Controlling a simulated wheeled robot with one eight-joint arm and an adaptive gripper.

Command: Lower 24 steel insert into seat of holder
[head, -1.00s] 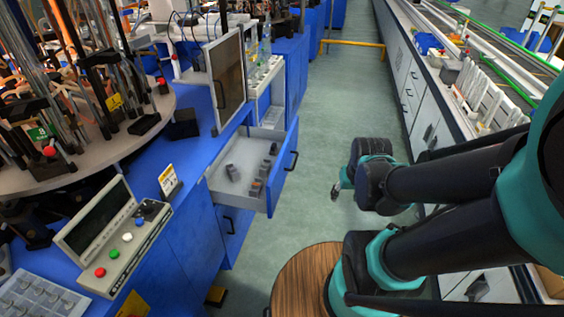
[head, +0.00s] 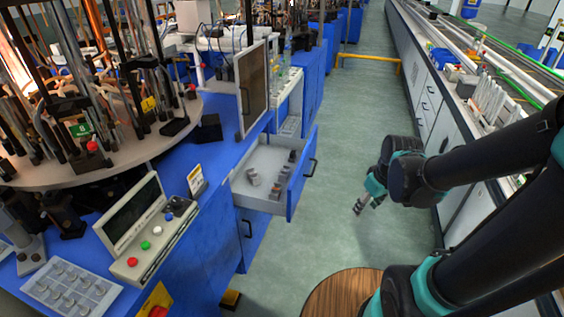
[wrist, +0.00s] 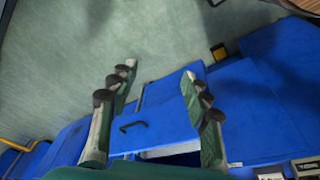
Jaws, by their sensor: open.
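My gripper (head: 364,204) hangs over the aisle floor, right of the open drawer in the head view. In the wrist view its two fingers (wrist: 158,78) are spread apart with nothing between them. An open drawer (head: 262,203) holds several small dark and grey pieces (head: 276,184). A pale tray (head: 45,292) with several round metallic pieces (head: 72,280) lies on the blue bench at the lower left. I cannot tell which piece is the 24 steel insert. The holder and its seat cannot be made out with certainty.
A control box (head: 148,237) with coloured buttons stands on the blue bench (head: 205,235), beside a round table (head: 105,165) crowded with rods. A framed panel (head: 252,88) stands behind the drawer. A wooden round top (head: 335,295) is below my arm. The aisle floor (head: 350,130) is open.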

